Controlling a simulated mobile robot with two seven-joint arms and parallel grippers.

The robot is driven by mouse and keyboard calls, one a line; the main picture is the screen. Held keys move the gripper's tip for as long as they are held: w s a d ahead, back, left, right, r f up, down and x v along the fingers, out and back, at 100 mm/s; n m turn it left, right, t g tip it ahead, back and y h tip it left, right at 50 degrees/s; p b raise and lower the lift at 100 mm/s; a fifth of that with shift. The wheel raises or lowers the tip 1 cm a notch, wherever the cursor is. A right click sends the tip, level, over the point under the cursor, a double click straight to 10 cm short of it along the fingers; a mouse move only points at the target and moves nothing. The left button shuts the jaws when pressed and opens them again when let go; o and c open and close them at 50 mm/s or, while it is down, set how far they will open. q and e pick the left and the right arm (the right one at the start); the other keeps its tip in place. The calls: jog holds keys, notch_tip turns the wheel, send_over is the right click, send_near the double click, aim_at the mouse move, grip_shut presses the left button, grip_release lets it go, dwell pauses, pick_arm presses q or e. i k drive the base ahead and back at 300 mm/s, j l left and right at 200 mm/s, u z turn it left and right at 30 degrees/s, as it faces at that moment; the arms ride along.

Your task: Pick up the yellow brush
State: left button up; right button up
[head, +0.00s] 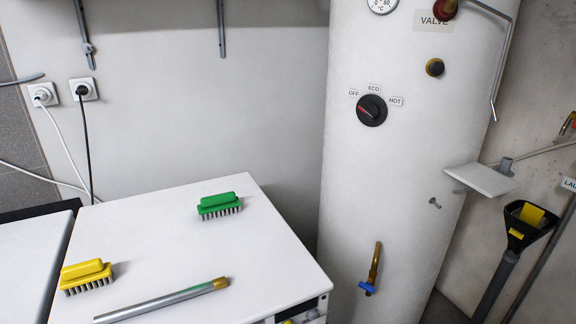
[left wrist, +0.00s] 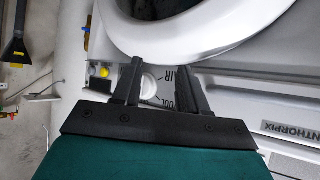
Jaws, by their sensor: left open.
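The yellow brush (head: 86,275) lies bristles down on the white machine top at the left in the head view, close to the top's left edge. A green brush (head: 219,205) of the same shape lies farther back on the same top. My left gripper (left wrist: 160,68) shows in the left wrist view with its two dark fingers apart and nothing between them held. It is in front of a white appliance front with a round door and a small white knob (left wrist: 149,86). Neither gripper shows in the head view. The yellow brush does not show in the left wrist view.
A metal pipe (head: 165,302) with a brass end lies on the white top (head: 150,231) near the yellow brush. A tall white boiler (head: 400,160) stands to the right. A black funnel (head: 524,221) stands at the far right. The middle of the top is clear.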

aim_at(77, 277)
jog(key=u, duration=1.3)
